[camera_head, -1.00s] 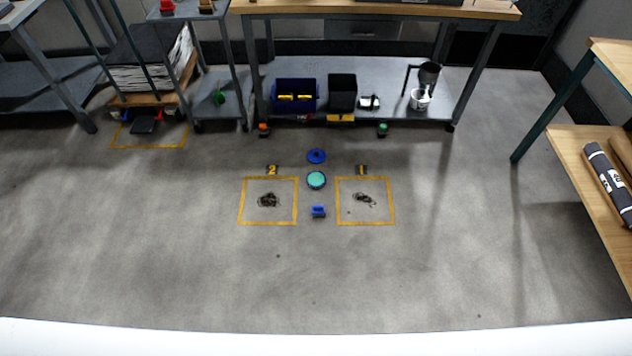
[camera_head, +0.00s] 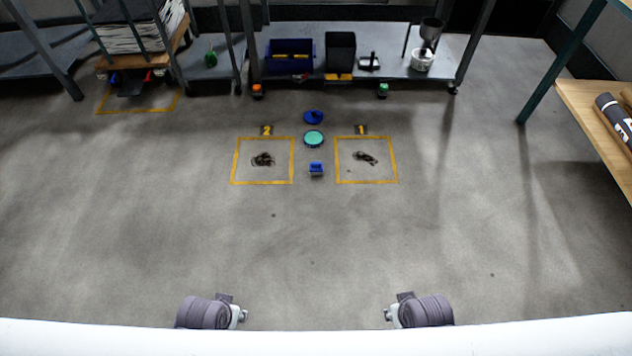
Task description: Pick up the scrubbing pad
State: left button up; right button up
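A small blue block-shaped item (camera_head: 316,169) lies on the floor between two yellow-outlined squares. It may be the scrubbing pad, but it is too small to be sure. A round teal-topped item (camera_head: 313,139) lies just behind it, and a blue round item (camera_head: 313,117) lies farther back. Parts of my two arms show at the bottom edge, left and right of centre, well in front of these items. Neither gripper's fingers can be seen.
Dark tangled clumps lie in the left square (camera_head: 263,160) and the right square (camera_head: 365,158), with number markers behind. A low shelf (camera_head: 400,66) with bins stands at the back. A wooden shelf (camera_head: 590,105) stands at right. The floor in front is clear.

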aim_at(315, 168)
jog(key=i+u, duration=0.15)
jog(key=i, duration=0.3)
jog(key=i+l+u, duration=0.15)
jog(key=i, duration=0.35)
